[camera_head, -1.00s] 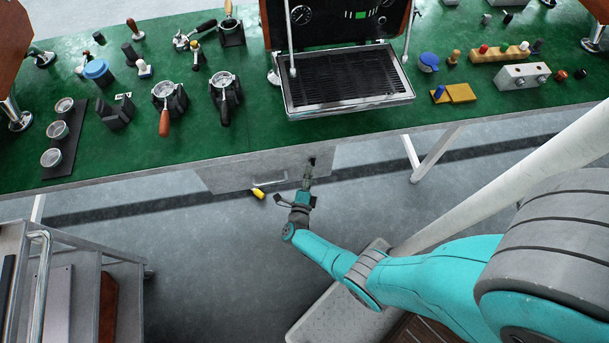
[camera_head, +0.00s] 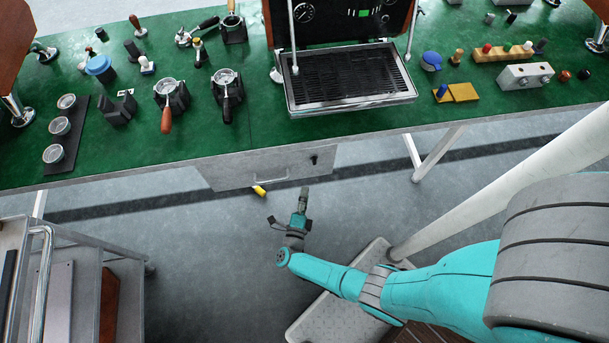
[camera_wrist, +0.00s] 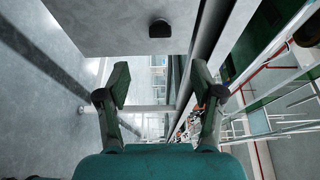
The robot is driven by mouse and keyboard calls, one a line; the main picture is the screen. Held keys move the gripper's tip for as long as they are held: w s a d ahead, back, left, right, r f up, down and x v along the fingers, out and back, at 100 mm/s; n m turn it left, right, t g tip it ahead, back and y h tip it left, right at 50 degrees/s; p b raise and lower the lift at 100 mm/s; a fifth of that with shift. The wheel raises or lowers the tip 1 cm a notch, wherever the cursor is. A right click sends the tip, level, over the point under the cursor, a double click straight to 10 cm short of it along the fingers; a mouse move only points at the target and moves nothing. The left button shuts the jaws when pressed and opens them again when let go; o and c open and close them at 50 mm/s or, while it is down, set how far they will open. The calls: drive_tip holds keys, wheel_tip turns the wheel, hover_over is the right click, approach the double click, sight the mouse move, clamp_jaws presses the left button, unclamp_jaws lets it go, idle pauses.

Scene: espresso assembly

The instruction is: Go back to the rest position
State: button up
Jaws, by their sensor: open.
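My gripper (camera_head: 303,192) is in front of and below the green workbench (camera_head: 140,156), over the grey floor. In the wrist view my gripper (camera_wrist: 160,90) shows its two fingers spread apart with nothing between them. A grey drawer (camera_head: 235,174) hangs under the bench edge, with a handle and a dark knob or lock (camera_head: 314,160) at its right end. The drawer front also shows in the wrist view (camera_wrist: 115,22), with the dark knob on it. The gripper is apart from the drawer.
A yellow-tipped object (camera_head: 259,191) shows just below the drawer. The espresso machine (camera_head: 345,75) and several portafilters and tools stand on the bench. A metal cart (camera_head: 75,270) is at lower left. The floor (camera_head: 220,250) between cart and arm is clear.

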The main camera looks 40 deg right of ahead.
idle(0.4)
drive_tip(key=s+a+r+n+t+y, duration=0.1)
drive_tip(key=s+a+r+n+y, duration=0.2)
drive_tip(key=s+r+n+y, duration=0.2)
drive_tip(key=s+a+r+n+t+y, duration=0.2)
drive_tip(key=s+r+n+y, duration=0.3)
drive_tip(key=s+r+n, duration=0.7)
drive_tip(key=s+a+r+n+t+y, duration=0.2)
drive_tip(key=s+r+n, duration=0.7)
drive_tip(key=r, duration=1.1)
drive_tip(key=a+n+y, duration=0.2)
drive_tip(key=n+y, duration=0.1)
drive_tip(key=shift+a+r, duration=0.35)
idle(0.8)
